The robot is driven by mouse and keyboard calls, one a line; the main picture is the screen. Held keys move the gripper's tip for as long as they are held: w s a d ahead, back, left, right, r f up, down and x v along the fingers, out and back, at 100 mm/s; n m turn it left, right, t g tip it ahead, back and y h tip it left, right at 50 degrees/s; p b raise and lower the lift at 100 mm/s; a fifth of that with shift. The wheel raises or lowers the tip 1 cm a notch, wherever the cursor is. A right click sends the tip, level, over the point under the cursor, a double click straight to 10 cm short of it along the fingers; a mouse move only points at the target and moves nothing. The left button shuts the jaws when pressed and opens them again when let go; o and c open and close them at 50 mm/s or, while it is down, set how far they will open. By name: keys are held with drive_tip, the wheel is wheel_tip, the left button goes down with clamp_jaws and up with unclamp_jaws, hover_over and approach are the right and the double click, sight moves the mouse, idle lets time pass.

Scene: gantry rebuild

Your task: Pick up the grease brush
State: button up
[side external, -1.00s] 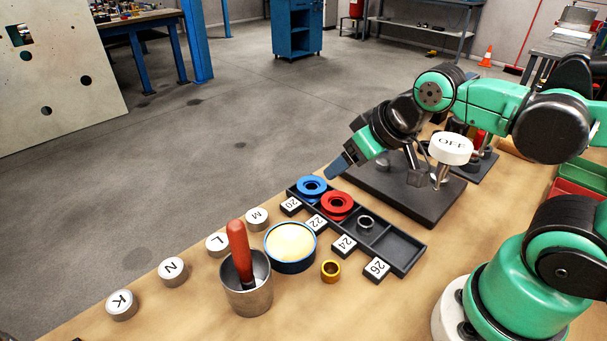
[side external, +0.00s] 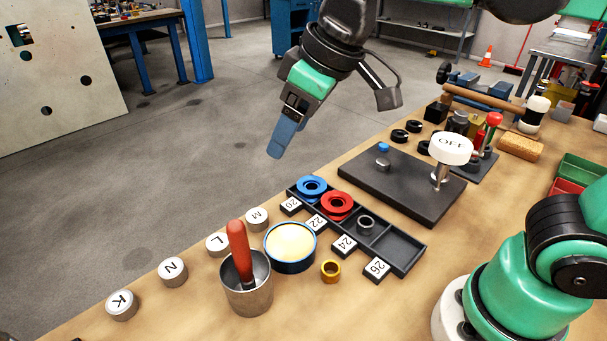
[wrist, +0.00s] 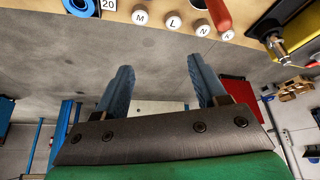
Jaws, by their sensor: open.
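The grease brush (side external: 239,250) stands in a grey metal cup (side external: 248,291) at the front left of the bench, its red handle up and leaning a little. Its bristles are hidden in the cup. My gripper (side external: 275,150) is in the air above the far edge of the bench, up and to the right of the brush, well apart from it. In the wrist view my gripper (wrist: 160,85) shows two blue fingers spread apart with nothing between them. The red handle (wrist: 219,14) shows at the top of the wrist view.
A tin of pale grease (side external: 290,241) and a brass ring (side external: 330,270) stand right of the cup. Lettered caps (side external: 173,271) line the bench edge. A dark tray (side external: 403,248) holds blue and red rings.

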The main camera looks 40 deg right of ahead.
sight(236, 224)
drive_tip(key=a+n, duration=0.1)
drive_tip(key=a, duration=0.2)
drive_tip(key=a+n+g, duration=0.1)
drive_tip(key=a, duration=0.2)
drive_tip(key=s+a+f+n+g, duration=0.1)
drive_tip(key=a+n, duration=0.1)
drive_tip(key=a, duration=0.1)
drive_tip(key=shift+y, duration=0.3)
drive_tip(key=f, duration=0.4)
drive_tip(key=shift+d+f, duration=0.1)
drive_tip(key=shift+d, duration=0.2)
drive_tip(key=shift+x, duration=3)
clamp_jaws()
